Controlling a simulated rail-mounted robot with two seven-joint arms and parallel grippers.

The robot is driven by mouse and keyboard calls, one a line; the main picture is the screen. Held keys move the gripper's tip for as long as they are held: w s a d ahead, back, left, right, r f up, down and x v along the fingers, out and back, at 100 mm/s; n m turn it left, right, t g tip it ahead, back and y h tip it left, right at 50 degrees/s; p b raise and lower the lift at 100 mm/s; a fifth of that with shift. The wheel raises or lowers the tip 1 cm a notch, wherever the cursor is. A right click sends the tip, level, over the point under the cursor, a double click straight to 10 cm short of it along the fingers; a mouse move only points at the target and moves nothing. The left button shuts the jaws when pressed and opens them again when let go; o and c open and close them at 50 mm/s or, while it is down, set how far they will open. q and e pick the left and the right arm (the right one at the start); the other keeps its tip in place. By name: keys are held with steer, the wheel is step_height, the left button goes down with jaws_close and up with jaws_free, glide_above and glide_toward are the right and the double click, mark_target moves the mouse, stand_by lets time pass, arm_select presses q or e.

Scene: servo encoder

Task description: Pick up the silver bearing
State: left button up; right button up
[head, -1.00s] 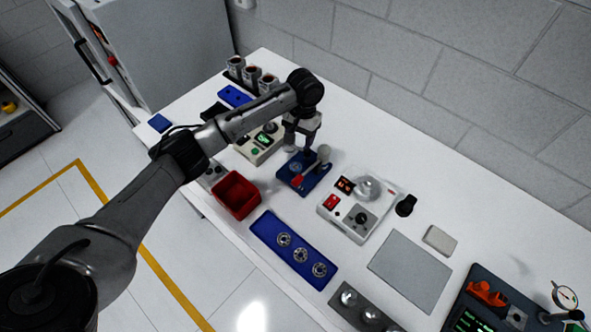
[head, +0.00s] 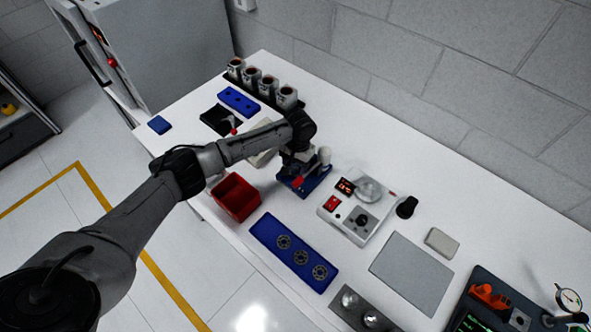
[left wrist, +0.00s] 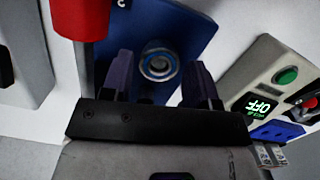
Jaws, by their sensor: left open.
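A silver ring-shaped bearing (left wrist: 158,64) sits in the blue base (left wrist: 185,30) of a small red-handled fixture in the left wrist view. In the head view this blue base (head: 318,184) is partly covered by my gripper, and its bearing is hidden. My left gripper (head: 294,172) is low over the base, open and empty. In the left wrist view its fingers (left wrist: 162,76) stand on either side of the bearing, apart from it. Several similar bearings (head: 301,257) lie in a row on a blue tray (head: 262,228) nearer the front edge. My right gripper is not in view.
The fixture's red handle (left wrist: 80,18) rises close beside my left finger. A beige box with a green button (left wrist: 286,76) stands to the right there. In the head view, a red bin (head: 236,196) and a white device (head: 347,226) flank the fixture.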

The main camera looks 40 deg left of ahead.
arm_select(q)
steer(key=shift+f, duration=0.4)
steer(key=c, duration=0.7)
steer(key=shift+r, duration=0.15)
step_height(320, 180, up, 10)
steer(key=p, duration=0.1)
